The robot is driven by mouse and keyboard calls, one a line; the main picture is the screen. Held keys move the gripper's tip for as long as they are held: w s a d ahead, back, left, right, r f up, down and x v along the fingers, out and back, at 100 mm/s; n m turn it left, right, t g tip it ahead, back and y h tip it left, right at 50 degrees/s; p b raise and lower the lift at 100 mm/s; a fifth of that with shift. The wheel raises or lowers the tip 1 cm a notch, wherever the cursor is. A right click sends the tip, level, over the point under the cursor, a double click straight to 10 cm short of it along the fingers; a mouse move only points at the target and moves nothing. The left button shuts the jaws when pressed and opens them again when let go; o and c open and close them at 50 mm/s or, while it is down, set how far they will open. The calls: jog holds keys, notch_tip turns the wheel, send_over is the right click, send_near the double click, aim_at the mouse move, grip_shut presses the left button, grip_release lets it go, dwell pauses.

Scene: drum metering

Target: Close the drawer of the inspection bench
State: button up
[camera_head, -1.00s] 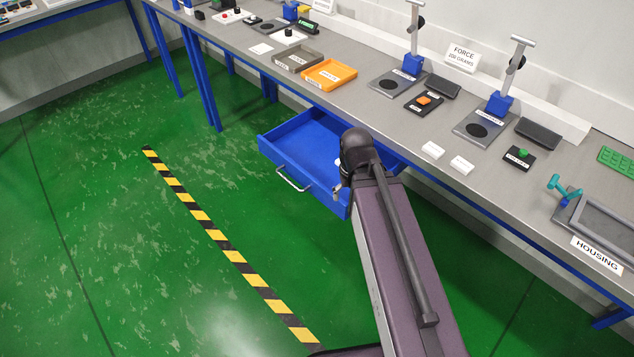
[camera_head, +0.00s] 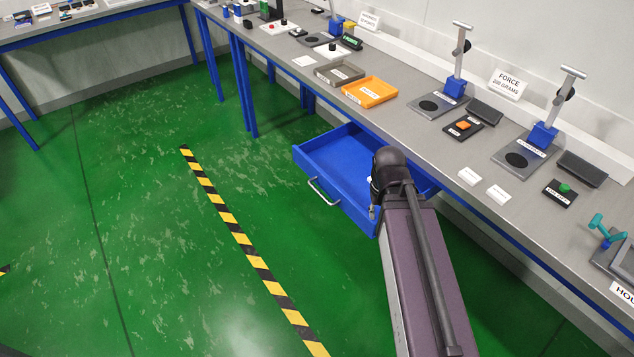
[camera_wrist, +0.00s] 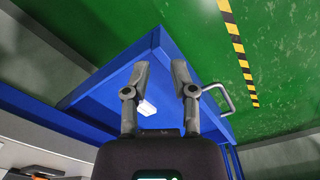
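The blue drawer (camera_head: 345,160) of the inspection bench (camera_head: 420,135) is pulled out, with a silver bar handle (camera_head: 323,191) on its front. In the wrist view the drawer (camera_wrist: 105,95) lies below my gripper, and the handle (camera_wrist: 218,98) is to the right of the fingers. A small white piece (camera_wrist: 146,107) shows in the drawer, partly beside a finger. My gripper (camera_wrist: 160,72) has its two fingers apart with nothing between them. It is over the drawer; contact cannot be told. In the head view my arm hides most of the gripper and part of the drawer.
The benchtop carries an orange tray (camera_head: 370,91), a grey tray (camera_head: 339,72), gauge stands (camera_head: 455,88) and white blocks (camera_head: 469,176). Blue bench legs (camera_head: 243,85) stand left of the drawer. The green floor in front is clear, with a yellow-black stripe (camera_head: 235,230).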

jog(key=w+a+n, duration=0.1)
jog(key=w+a+f+n+h+b, duration=0.1)
jog(key=w+n, duration=0.1)
jog(key=w+a+f+n+b, duration=0.1)
jog(key=w+n, duration=0.1)
jog(key=shift+w+a+h, duration=0.1)
jog(key=shift+a+h, duration=0.3)
grip_shut()
jog(key=n+t+h+b, duration=0.3)
jog(key=n+h+b, duration=0.15)
jog(key=n, duration=0.95)
send_near(337, 190)
jog(key=w+a+f, duration=0.3)
jog(key=a+f, duration=0.1)
jog(key=a, duration=0.1)
jog(key=w+a+n+t+b, duration=0.2)
jog(key=a+n, duration=0.3)
jog(key=a, duration=0.3)
jog(key=shift+a+r+n+h, duration=0.2)
jog(key=shift+r+n+h, duration=0.15)
jog(key=shift+r, duration=0.1)
jog(key=shift+w+d+f, duration=0.1)
jog(key=shift+w+f, duration=0.05)
jog(key=shift+f, duration=0.05)
